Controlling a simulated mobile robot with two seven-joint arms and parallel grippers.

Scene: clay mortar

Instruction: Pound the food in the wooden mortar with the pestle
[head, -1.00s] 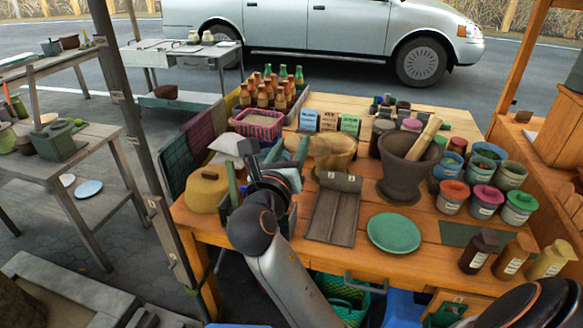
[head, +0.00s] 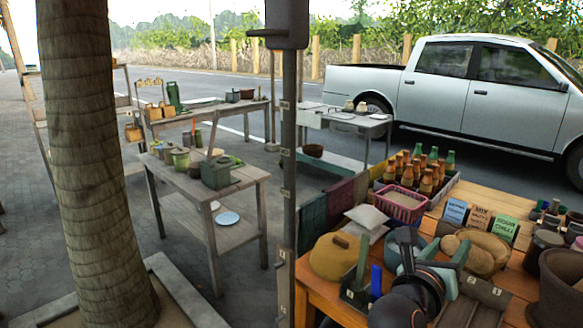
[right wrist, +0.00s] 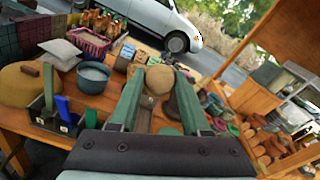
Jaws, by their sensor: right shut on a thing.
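My right gripper (head: 433,250) is over the near left part of the wooden stall table. In the right wrist view its green fingers (right wrist: 160,95) stand well apart with a rounded tan piece (right wrist: 159,79) between their tips. It looks like the end of the pestle, and its other end is hidden. In the head view a tan wooden mortar (head: 485,255) stands just right of the fingers, partly behind them. I cannot see food in it clearly. A dark clay mortar (head: 555,285) is cut off at the right edge. My left gripper is out of view.
A yellow-brown lidded pot (head: 335,257) and a dark caddy with green and blue handles (right wrist: 60,118) stand left of the gripper. Behind are a pink basket (head: 400,205), bottles (head: 425,172) and sign cards (head: 480,218). A post (head: 287,180) rises beside the table.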

